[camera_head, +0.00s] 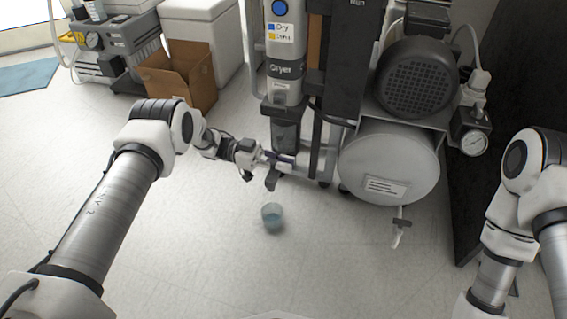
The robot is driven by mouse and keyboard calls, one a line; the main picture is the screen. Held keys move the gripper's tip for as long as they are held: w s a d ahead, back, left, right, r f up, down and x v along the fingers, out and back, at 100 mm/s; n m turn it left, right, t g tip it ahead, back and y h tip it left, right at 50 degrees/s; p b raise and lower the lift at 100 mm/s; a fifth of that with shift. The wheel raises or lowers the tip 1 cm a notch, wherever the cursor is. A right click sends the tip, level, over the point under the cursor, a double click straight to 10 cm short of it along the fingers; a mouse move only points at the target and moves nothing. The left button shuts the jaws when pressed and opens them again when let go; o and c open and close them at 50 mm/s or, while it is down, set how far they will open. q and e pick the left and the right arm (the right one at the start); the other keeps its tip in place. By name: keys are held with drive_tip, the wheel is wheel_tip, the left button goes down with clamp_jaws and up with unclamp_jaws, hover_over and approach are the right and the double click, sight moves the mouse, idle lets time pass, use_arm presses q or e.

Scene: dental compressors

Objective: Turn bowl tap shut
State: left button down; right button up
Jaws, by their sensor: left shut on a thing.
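The dryer column (285,75) stands at the upper middle, with a dark see-through bowl (286,136) at its lower end. My left gripper (276,162) reaches in from the left and is shut at the underside of the bowl, on the bowl tap. The tap is small and mostly hidden by the fingers, so I cannot tell how its handle is turned. A clear cup (272,217) with bluish liquid stands on the floor below the gripper. My right arm is at the right edge, and its gripper is out of view.
A round compressor tank (388,163) with a motor (417,78) and pressure gauge (473,142) stands right of the bowl. A drain valve (401,226) hangs under the tank. An open cardboard box (178,78) is behind the left arm.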

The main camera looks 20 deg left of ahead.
use_arm(q)
drive_tip(key=c, duration=1.2)
unclamp_jaws()
drive_tip(key=shift+o, duration=0.2)
drive_tip(key=a, duration=1.2)
drive_tip(key=shift+w, duration=0.25)
